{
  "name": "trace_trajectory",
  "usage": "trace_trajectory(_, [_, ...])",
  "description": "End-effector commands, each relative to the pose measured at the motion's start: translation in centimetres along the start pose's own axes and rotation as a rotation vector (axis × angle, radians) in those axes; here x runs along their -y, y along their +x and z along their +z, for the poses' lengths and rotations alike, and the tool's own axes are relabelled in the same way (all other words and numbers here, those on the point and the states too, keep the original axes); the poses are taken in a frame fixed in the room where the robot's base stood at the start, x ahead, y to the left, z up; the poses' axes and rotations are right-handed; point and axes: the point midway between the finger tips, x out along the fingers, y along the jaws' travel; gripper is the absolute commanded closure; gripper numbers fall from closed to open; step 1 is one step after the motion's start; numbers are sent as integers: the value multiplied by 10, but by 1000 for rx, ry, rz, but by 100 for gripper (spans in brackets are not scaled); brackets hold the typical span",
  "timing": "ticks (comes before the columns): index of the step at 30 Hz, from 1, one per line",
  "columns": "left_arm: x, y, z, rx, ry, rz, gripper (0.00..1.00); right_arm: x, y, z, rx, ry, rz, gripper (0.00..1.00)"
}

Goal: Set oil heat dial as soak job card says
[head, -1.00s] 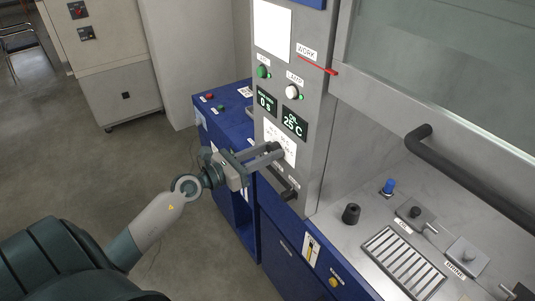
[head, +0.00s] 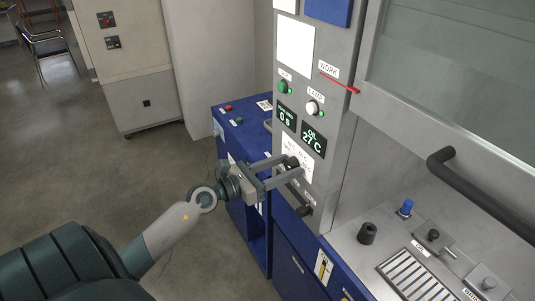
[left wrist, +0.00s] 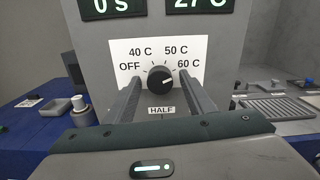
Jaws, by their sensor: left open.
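The oil heat dial (left wrist: 161,80) is a black round knob on a white plate (left wrist: 118,50) marked OFF, 40 C, 50 C and 60 C. Its light mark points to the right and slightly up, toward the 60 C side. My left gripper (head: 293,168) is open at the panel, with one finger on each side of the knob in the left wrist view. I cannot tell whether the fingers touch it. The oil display (head: 313,140) reads 27 C. A white sheet (head: 295,47) hangs higher on the panel; no writing on it is readable. My right gripper is not in view.
A timer display (head: 287,116) reads 0 s. A green button (head: 284,87) and a white lamp knob (head: 312,107) sit above the displays. A dark bar handle (head: 300,203) is below the dial. The glass sash with its dark handle (head: 480,195) is at right.

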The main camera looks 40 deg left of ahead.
Motion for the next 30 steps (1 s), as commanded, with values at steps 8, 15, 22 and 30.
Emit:
trace_trajectory(8, [-1, -18, -2, -1, 1, 1, 51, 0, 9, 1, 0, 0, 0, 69])
trace_trajectory(15, [0, -50, -5, -2, 0, 0, 51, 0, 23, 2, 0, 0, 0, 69])
trace_trajectory(22, [0, -84, -5, -3, 0, 0, 51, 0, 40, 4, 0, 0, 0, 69])
trace_trajectory(30, [-1, -126, -6, -2, -1, 2, 51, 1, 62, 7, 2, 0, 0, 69])
